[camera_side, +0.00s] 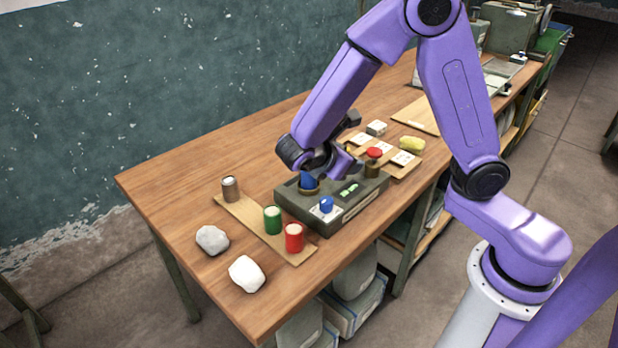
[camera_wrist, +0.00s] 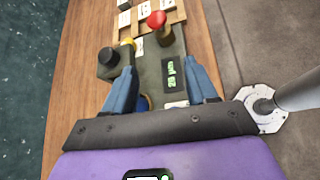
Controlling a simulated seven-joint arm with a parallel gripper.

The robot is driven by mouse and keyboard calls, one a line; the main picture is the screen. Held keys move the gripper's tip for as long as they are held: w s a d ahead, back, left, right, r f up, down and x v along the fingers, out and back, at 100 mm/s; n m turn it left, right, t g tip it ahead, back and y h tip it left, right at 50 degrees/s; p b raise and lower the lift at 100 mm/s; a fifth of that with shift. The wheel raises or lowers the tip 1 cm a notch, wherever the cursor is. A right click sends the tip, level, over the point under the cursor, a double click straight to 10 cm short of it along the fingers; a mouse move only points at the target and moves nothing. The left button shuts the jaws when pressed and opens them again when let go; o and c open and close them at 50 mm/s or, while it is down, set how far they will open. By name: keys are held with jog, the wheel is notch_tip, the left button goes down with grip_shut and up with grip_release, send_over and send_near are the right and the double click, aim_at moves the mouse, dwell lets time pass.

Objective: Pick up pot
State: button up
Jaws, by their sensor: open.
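Small round pots stand upright on a wooden strip in the side view: a brown one (camera_side: 230,191), a green one (camera_side: 272,221) and a red one (camera_side: 293,239). I cannot tell which is the task's pot. My gripper (camera_wrist: 160,66) is open, with its two blue fingers apart. In the side view it is low over a dark green box (camera_side: 345,211), behind and to the right of the pots and apart from them. The box (camera_wrist: 150,72) lies between and beyond the fingers in the wrist view, partly hidden by them. Nothing is visibly held.
The box carries a blue knob (camera_side: 326,204) and a green display (camera_wrist: 171,75). Grey (camera_side: 212,240) and white (camera_side: 246,274) stones lie near the table's left end. The table's (camera_side: 165,185) far-left part is clear.

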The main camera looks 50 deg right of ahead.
aim_at(305, 173)
jog(key=w+n+t+h, duration=0.1)
jog(key=w+h, duration=0.1)
jog(key=w, duration=0.1)
jog(key=w+f+n+t+h, duration=0.1)
jog(key=w, duration=0.2)
jog(key=w+f+n+h, duration=0.1)
jog(key=w+n+h, duration=0.1)
jog(key=w, duration=0.1)
jog(key=shift+w+a+t+h, duration=0.2)
jog(key=shift+w+t+h, duration=0.1)
jog(key=shift+t, duration=0.1)
jog(key=shift+w+f+n, duration=0.2)
jog(key=shift+w+n, duration=0.1)
jog(key=shift+w, duration=0.05)
jog(key=shift+f, duration=1.45)
notch_tip(305, 173, down, 4)
jog(key=shift+r, duration=0.2)
jog(key=shift+x, duration=1)
jog(key=shift+w+d+f, duration=0.15)
jog(key=shift+w+d, duration=0.05)
jog(key=shift+d, duration=0.3)
jog(key=shift+c, duration=0.3)
